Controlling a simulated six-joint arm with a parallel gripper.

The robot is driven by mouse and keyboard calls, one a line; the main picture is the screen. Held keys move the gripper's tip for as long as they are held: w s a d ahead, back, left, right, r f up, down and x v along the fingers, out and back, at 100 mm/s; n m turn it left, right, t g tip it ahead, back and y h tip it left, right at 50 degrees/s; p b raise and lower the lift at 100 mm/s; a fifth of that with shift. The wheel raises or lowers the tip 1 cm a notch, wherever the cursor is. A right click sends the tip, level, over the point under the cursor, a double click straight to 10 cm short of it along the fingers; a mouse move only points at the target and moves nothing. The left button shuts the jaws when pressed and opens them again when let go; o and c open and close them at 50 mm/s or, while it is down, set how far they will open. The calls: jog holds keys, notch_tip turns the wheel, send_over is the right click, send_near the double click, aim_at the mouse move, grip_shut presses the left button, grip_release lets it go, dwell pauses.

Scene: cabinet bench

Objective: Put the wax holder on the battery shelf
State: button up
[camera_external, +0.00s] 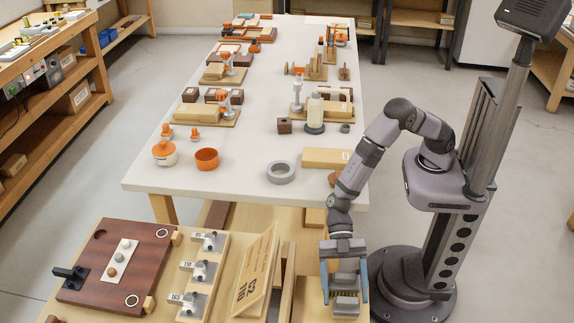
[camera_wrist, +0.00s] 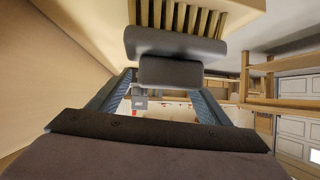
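My gripper (camera_external: 346,284) is at the lower right of the external view, past the table's near edge, pointing down with its two blue fingers spread apart. A grey block (camera_external: 347,280) shows between or just behind the fingers. In the wrist view a dark grey block (camera_wrist: 171,73) lies at the fingertips of my gripper (camera_wrist: 165,88), with a wider grey piece (camera_wrist: 175,45) beyond it. I cannot tell whether the fingers touch the block. Neither the wax holder nor the battery shelf can be named with certainty; the grey block may be either's part.
Pale wooden slats (camera_wrist: 190,16) stand close beyond the fingers. The white table (camera_external: 240,178) bears a grey ring (camera_external: 280,172), an orange cup (camera_external: 207,158) and several fixtures.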

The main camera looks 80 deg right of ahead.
aim_at(342, 277)
jog(key=shift+r, duration=0.15)
jog(key=shift+d+r, duration=0.1)
jog(key=shift+d, duration=0.05)
jog(key=v, duration=0.5)
jog(key=shift+w+p, duration=0.1)
jog(key=shift+p, duration=0.3)
notch_tip(342, 277, up, 7)
jog(key=shift+f+p, duration=0.1)
jog(key=shift+p, duration=0.65)
